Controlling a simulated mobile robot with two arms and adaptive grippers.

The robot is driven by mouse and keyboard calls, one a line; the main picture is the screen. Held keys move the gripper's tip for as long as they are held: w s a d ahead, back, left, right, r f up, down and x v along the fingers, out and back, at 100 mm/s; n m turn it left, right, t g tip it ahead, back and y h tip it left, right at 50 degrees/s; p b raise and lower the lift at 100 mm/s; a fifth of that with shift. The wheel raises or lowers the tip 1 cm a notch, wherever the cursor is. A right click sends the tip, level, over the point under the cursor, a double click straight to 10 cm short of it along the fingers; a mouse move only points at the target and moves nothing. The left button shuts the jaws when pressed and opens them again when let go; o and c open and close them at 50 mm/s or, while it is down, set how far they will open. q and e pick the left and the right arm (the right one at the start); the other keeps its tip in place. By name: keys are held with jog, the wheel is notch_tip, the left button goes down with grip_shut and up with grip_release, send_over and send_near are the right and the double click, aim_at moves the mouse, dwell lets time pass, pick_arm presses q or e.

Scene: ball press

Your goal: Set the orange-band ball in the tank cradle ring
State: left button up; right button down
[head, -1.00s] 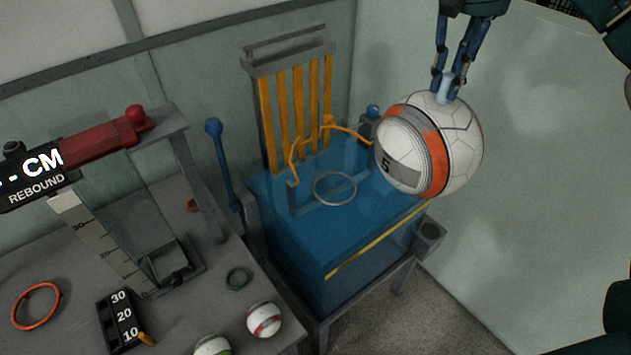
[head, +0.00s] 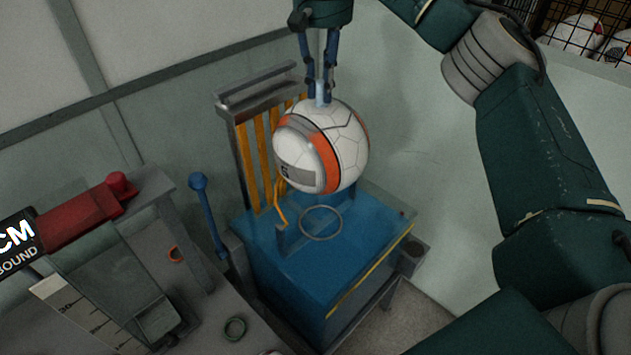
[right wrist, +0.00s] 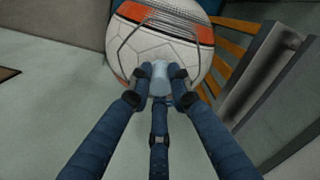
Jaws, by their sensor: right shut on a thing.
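The white ball with orange bands (head: 346,137) hangs from my right gripper (head: 322,97) in the head view. The gripper is shut on a pale knob at the top of the ball. In the right wrist view the fingers (right wrist: 160,78) close on this knob, with the ball (right wrist: 165,45) beyond them. The blue tank (head: 300,270) stands below. Its thin grey cradle ring (head: 322,236) shows just below the ball in the picture. The ball is clear of the ring and hides part of the tank's rear frame. My left gripper is not in view.
A grey rack with yellow slats (head: 246,165) rises behind the tank. A blue-knobbed lever (head: 205,205) stands at its left. A bench with a red clamp (head: 85,215) and a green ring (head: 235,328) is at left. A wire basket of balls (head: 585,35) is at top right.

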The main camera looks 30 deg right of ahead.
notch_tip(320, 180, down, 17)
jog(key=p, duration=0.3)
jog(key=shift+d, duration=0.15)
jog(key=shift+f, duration=0.15)
jog(key=c, duration=2)
grip_release()
jog(key=shift+f, duration=0.15)
jog(key=o, duration=0.4)
jog(key=shift+s, duration=0.1)
